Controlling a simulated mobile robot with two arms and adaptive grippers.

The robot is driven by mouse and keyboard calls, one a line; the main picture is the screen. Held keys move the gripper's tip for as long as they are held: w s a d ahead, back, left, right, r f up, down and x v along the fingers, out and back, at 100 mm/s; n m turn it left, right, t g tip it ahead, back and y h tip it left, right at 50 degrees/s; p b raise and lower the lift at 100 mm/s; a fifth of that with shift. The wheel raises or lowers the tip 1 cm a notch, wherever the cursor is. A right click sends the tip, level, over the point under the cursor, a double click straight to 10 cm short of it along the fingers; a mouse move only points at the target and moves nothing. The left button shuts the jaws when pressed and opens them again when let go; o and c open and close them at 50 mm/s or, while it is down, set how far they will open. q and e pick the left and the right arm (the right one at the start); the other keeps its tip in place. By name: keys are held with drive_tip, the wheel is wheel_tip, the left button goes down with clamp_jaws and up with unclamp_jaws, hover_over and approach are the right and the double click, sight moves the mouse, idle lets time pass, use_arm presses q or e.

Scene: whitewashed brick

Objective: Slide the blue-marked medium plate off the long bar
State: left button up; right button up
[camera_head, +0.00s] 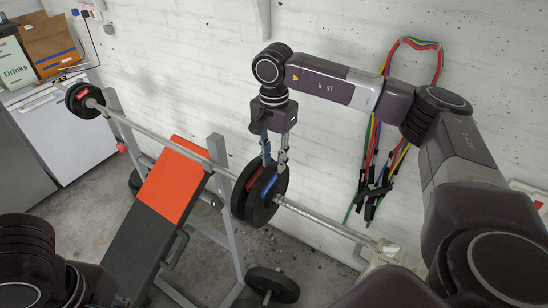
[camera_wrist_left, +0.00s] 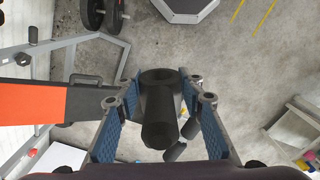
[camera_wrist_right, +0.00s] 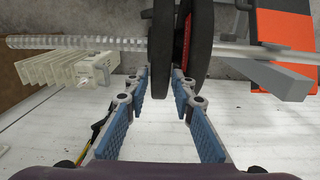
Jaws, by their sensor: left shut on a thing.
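The blue-marked medium plate (camera_head: 266,200) hangs on the right end of the long bar (camera_head: 318,217), outside another black plate (camera_head: 239,190). My right gripper (camera_head: 274,160) points down at the plates' top edges. In the right wrist view its open fingers (camera_wrist_right: 161,75) straddle the rim of the outer plate (camera_wrist_right: 160,35), one finger in the gap beside the red-marked inner plate (camera_wrist_right: 196,45). I cannot tell whether they touch. My left gripper (camera_wrist_left: 158,90) is shut on a black cylindrical thing (camera_wrist_left: 159,120), seen only in the left wrist view.
The bar rests on a bench rack (camera_head: 222,190) with an orange and black bench (camera_head: 172,188). A plate (camera_head: 78,98) sits on its far end. A pale radiator (camera_wrist_right: 75,70) stands near the bar's free end. Coloured bands (camera_head: 376,140) hang on the wall. A dumbbell (camera_head: 272,284) lies below.

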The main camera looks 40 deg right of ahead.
drive_tip(key=shift+f, duration=0.7)
drive_tip(key=shift+c, duration=0.6)
clamp_jaws()
drive_tip(key=shift+c, duration=0.7)
unclamp_jaws()
clamp_jaws()
